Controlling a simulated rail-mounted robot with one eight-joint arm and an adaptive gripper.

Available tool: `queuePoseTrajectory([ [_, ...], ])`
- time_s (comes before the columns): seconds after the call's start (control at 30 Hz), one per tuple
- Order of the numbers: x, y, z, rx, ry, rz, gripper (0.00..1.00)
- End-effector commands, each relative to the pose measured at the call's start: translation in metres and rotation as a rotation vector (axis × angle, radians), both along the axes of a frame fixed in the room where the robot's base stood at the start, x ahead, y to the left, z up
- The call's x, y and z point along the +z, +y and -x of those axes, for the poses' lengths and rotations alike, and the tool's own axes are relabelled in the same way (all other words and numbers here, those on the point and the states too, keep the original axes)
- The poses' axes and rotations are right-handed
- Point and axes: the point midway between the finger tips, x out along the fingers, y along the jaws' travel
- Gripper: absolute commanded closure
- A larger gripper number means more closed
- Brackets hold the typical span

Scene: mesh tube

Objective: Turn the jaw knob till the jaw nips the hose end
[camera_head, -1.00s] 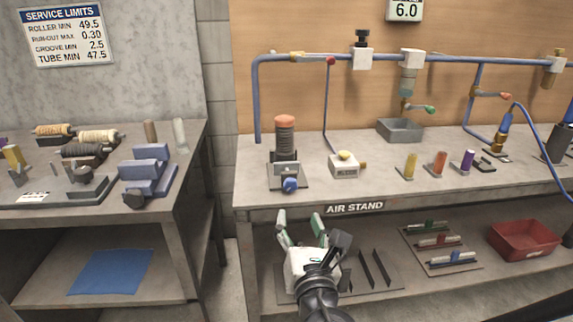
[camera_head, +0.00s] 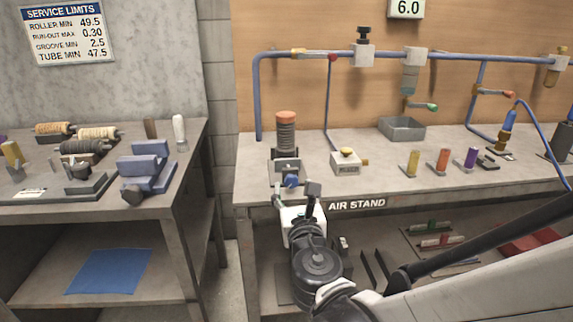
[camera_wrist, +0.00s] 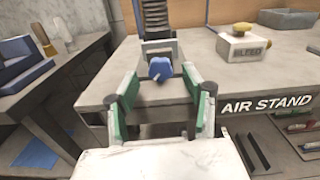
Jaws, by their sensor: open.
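The blue jaw knob (camera_head: 291,181) is on the front of a small grey jaw fixture (camera_head: 286,166) near the bench's front edge. A dark ribbed hose with an orange top (camera_head: 285,130) stands upright at the back of the fixture. My gripper (camera_head: 294,193) is just in front of the knob. In the wrist view the blue knob (camera_wrist: 160,68) is ahead, between and beyond the fingertips (camera_wrist: 160,76). The green-sided fingers are spread, with nothing between them. Whether the jaw touches the hose end is too small to tell.
A white block marked BLEED with a yellow button (camera_head: 346,161) sits right of the fixture. The bench edge with the AIR STAND label (camera_head: 357,204) is close to my gripper. Blue pipework (camera_head: 300,54) runs behind. Several coloured cylinders stand farther right.

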Motion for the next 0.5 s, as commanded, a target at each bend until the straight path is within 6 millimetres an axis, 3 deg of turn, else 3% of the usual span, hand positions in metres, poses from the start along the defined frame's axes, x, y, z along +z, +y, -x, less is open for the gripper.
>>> queuePoseTrajectory([
  [0.2,-0.001,0.002,-0.023,0.0,0.0,0.0,0.55],
  [0.5,0.0,0.003,-0.029,0.0,0.0,0.0,0.55],
])
